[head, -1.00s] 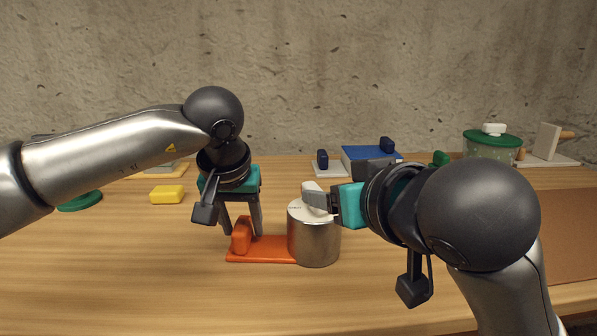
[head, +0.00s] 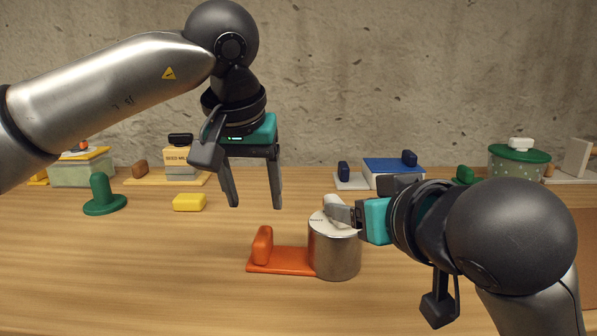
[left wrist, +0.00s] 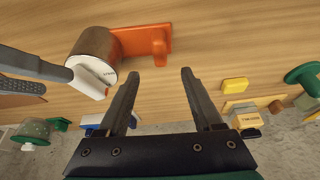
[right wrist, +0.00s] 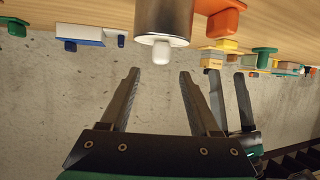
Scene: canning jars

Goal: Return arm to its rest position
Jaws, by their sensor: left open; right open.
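My left gripper (head: 255,205) is open and empty in the air, pointing down, above and behind the orange base (head: 285,262) with its upright handle (head: 262,245). A metal canister (head: 335,255) with a white knob stands at the right end of that base. My right gripper (head: 345,212) is open beside the knob. In the right wrist view the knob (right wrist: 161,55) lies just beyond the open fingertips, and nothing shows between them. In the left wrist view the canister (left wrist: 93,50) and orange handle (left wrist: 158,48) are beyond my empty fingers.
A yellow block (head: 189,203) and a green knobbed disc (head: 105,200) lie at left. A seed-mix box (head: 180,160) stands behind them. A blue-topped box (head: 393,170) and a green-lidded pot (head: 518,165) stand at the back right. The front left table is clear.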

